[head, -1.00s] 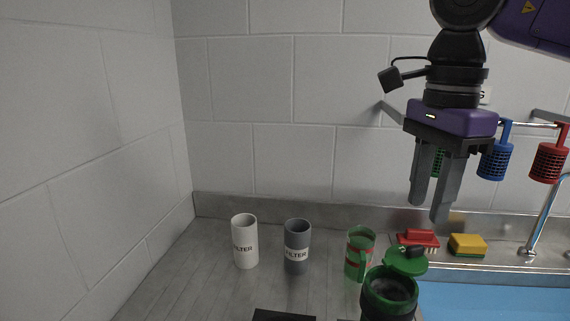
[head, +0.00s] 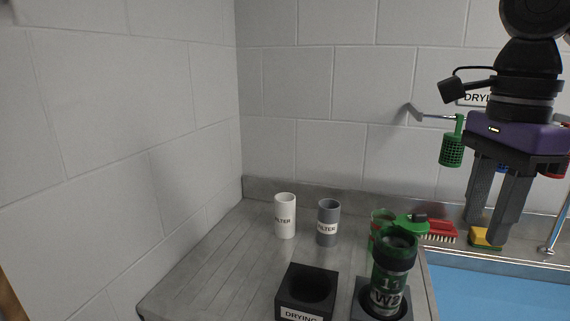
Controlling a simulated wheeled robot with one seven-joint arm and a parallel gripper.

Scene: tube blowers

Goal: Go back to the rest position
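My gripper (head: 487,232) hangs at the right of the head view, fingers pointing down and parted, with nothing between them. It is in front of the wall and the sink edge, clear of the counter items.
A white filter tube (head: 285,216) and a grey filter tube (head: 328,224) stand on the steel counter (head: 215,265). A red brush (head: 440,231) and yellow sponge (head: 484,238) lie behind the blue sink (head: 490,291). A green basket (head: 452,150) hangs on a wall rail.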

